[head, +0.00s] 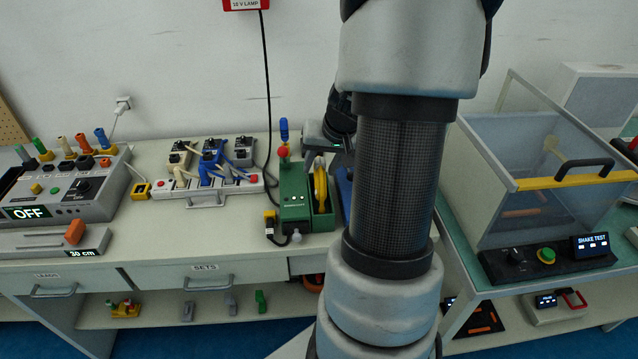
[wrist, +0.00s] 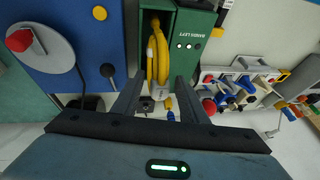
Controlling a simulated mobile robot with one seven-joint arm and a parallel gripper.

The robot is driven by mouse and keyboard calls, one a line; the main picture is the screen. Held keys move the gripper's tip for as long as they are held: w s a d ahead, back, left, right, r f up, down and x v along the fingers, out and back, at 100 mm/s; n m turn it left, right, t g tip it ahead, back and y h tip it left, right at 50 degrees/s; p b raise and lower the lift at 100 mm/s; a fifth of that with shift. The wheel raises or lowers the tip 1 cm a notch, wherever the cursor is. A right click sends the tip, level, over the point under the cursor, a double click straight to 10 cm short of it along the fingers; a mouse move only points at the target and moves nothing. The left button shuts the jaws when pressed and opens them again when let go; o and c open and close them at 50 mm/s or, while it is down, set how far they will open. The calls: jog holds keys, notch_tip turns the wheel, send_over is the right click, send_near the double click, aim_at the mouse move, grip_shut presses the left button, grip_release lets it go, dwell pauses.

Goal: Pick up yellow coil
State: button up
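The yellow coil (head: 320,187) hangs in the open slot of a green box (head: 293,190), upright, in the head view. In the wrist view the yellow coil (wrist: 152,55) is a long loop in the slot of the green box (wrist: 193,50). My gripper (wrist: 157,88) is open, its two fingers apart with nothing clasped between them. The lower end of the coil lines up with the gap between the fingers; I cannot tell the exact distance. In the head view my gripper (head: 318,150) is just above the coil, partly hidden by my arm.
A blue panel (wrist: 70,30) with a red knob adjoins the box. Left on the bench are a power strip (head: 207,187) with adapters and a grey test unit (head: 70,190) reading OFF. A clear shake-test enclosure (head: 530,210) stands right. A black cable hangs behind the box.

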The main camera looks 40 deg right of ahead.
jog(key=shift+w+f, duration=0.25)
jog(key=shift+f, duration=0.2)
grip_shut()
